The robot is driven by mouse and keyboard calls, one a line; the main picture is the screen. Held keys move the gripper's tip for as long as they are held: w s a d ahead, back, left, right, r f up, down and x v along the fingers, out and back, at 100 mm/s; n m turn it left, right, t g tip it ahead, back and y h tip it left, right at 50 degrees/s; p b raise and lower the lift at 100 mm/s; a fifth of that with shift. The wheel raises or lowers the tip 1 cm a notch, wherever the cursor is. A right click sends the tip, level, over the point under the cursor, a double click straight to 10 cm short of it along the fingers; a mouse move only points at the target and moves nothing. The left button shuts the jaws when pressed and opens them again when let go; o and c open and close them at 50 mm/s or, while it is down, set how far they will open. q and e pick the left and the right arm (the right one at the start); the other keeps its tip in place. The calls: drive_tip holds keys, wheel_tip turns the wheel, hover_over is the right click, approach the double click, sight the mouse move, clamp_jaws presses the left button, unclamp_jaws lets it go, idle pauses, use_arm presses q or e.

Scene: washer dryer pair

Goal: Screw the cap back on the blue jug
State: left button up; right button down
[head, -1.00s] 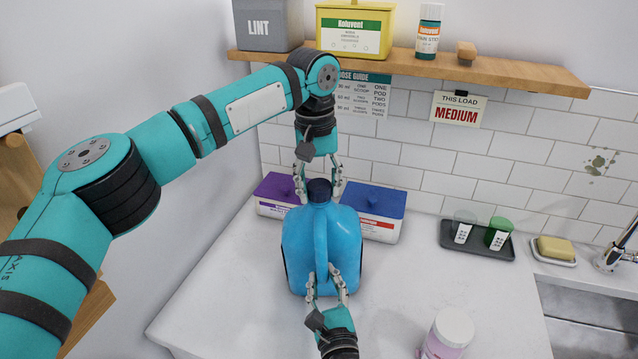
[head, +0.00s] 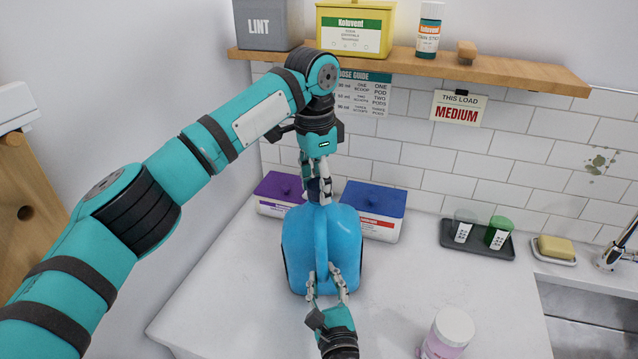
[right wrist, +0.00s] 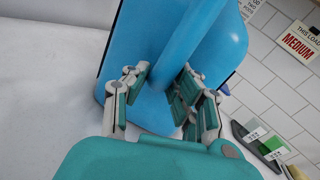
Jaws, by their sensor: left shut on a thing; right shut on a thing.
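The blue jug (head: 297,250) stands upright on the white counter, with its handle facing me. The dark cap (head: 312,188) is at the jug's mouth, partly hidden by my left gripper's fingers. I cannot tell how tightly it sits on the neck. My left gripper (head: 320,196) points down from above and is shut on the cap. My right gripper (head: 326,278) is shut on the jug's handle low at the front. In the right wrist view its fingers (right wrist: 163,88) lie on both sides of the blue handle (right wrist: 180,55).
A purple-lidded box (head: 280,186) and a blue-lidded box (head: 374,198) stand close behind the jug. A pink jar with a white lid (head: 452,328) is at front right. A dark tray (head: 478,250) holds two cups. A wooden shelf (head: 500,74) overhangs the back. Counter left of the jug is clear.

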use_arm(q)
drive_tip(key=m, duration=0.3)
drive_tip(key=shift+m, duration=0.3)
drive_tip(key=o, duration=1.3)
drive_tip(key=shift+a+r, duration=0.1)
drive_tip(key=shift+r, duration=2.15)
drive_tip(key=shift+c, duration=0.3)
drive_tip(key=n, duration=0.2)
drive_tip(key=r+n, duration=0.1)
drive_tip(key=n, duration=0.3)
drive_tip(key=shift+r+n, duration=0.3)
drive_tip(key=shift+r, duration=0.1)
drive_tip(key=n, duration=0.2)
drive_tip(key=r+n, duration=0.1)
drive_tip(key=n, duration=0.3)
drive_tip(key=shift+s+r+n, duration=0.1)
drive_tip(key=shift+r+n, duration=0.25)
drive_tip(key=shift+n, duration=0.05)
